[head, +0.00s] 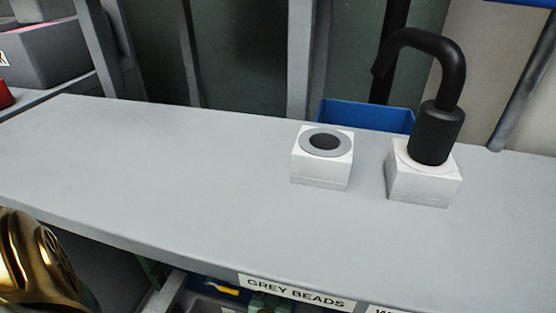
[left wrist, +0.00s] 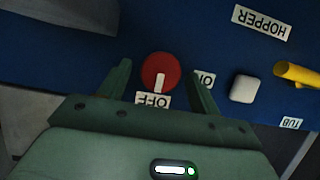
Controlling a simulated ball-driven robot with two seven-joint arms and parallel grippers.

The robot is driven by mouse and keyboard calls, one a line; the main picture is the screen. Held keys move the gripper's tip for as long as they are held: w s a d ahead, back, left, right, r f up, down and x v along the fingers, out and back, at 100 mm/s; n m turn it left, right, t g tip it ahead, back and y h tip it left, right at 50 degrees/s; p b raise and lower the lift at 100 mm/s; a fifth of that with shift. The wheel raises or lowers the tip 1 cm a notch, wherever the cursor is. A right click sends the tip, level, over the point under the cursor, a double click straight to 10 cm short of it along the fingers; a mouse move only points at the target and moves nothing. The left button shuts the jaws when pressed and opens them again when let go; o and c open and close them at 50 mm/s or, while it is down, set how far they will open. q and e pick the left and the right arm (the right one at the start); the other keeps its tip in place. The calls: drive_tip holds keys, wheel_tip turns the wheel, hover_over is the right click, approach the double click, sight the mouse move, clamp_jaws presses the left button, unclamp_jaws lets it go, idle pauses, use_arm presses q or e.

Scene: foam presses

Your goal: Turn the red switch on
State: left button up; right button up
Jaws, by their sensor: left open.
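The red switch (left wrist: 150,66) is a round red dial with a white pointer on a dark blue panel in the left wrist view. The pointer is directed down in the picture at the OFF label (left wrist: 153,101). The ON label (left wrist: 204,78) is to its right, partly hidden by a finger. My left gripper (left wrist: 159,69) is open, with one green finger on each side of the dial in the picture. I cannot tell whether the fingers touch it. The switch does not show in the head view, and my right gripper is in neither view.
Beside the switch on the panel are a white rounded knob (left wrist: 244,88), a yellow handle (left wrist: 297,74), and HOPPER (left wrist: 262,22) and TUB (left wrist: 291,123) labels. The grey bench (head: 160,160) bears two white blocks, one with a black hooked pipe (head: 436,132). A blue bin (head: 367,113) is behind.

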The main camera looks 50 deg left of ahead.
use_arm(q)
drive_tip(key=c, duration=0.9)
